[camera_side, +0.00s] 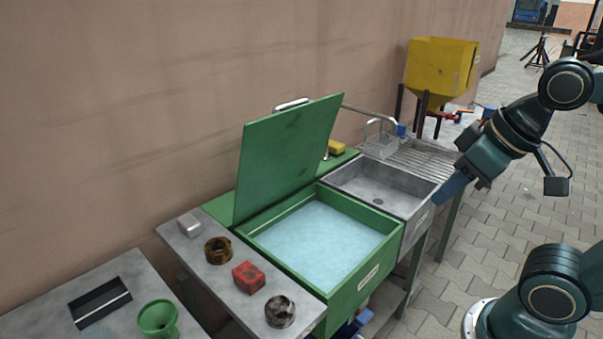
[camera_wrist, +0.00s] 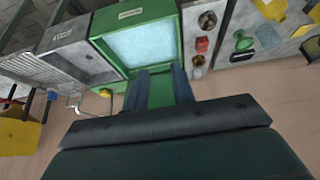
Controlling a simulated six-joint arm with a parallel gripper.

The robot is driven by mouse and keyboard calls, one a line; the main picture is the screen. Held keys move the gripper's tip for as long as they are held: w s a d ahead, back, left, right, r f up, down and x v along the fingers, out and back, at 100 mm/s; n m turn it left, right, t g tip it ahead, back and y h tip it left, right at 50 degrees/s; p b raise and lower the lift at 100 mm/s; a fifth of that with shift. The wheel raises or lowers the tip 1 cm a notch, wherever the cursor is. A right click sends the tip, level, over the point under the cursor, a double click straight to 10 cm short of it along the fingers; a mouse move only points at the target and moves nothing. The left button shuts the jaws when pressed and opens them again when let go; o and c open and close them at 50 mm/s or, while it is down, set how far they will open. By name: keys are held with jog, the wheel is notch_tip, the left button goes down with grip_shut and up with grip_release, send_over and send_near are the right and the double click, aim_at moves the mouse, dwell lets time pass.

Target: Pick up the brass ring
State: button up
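The brass ring (camera_side: 217,250) is a dark golden-brown ring lying on the grey side table, between a silver block (camera_side: 189,225) and a red block (camera_side: 248,277). In the wrist view the brass ring (camera_wrist: 199,61) is small, right of the fingers. My gripper (camera_side: 440,193) is beside the sink at the right of the side view, well away from the ring. In the wrist view my gripper (camera_wrist: 160,70) has its two fingers apart with nothing between them.
A green tank (camera_side: 373,278) of pale blue liquid, its lid (camera_side: 285,160) raised, stands between my gripper and the ring. A dark metal ring (camera_side: 280,311) lies near the table's front. A green funnel (camera_side: 158,318) stands on the lower table. A yellow hopper (camera_side: 440,65) is behind.

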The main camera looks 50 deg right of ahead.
dwell(0.3)
jog(key=o, duration=1.4)
jog(key=m+g, duration=0.1)
jog(key=m, duration=0.1)
send_over(222, 252)
jog(key=shift+h, duration=0.4)
jog(key=shift+f, duration=12.65)
